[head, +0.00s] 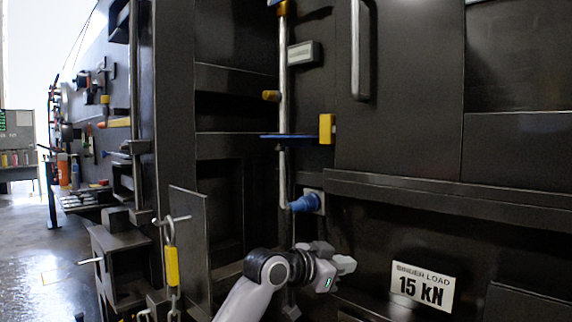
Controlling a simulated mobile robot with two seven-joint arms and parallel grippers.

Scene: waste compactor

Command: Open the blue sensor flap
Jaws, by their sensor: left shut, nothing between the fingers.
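A thin blue plate (290,138), seen almost edge-on, sticks out level beside a yellow block (327,128) on the dark machine front; it looks like the blue sensor flap. Below it, a blue rounded plug-like part (305,203) sits on a small grey plate on the same wall. My left gripper (346,265) is at the bottom centre, below both blue parts and apart from them. It is shut and empty, with its fingers pointing right. My right gripper is not in view.
A vertical metal rod (283,100) runs past the blue plate. A door handle (360,50) and a "15 kN" sign (422,287) are to the right. An upright metal panel (189,245) and a yellow padlock-like tag (172,266) stand at left. Open floor lies far left.

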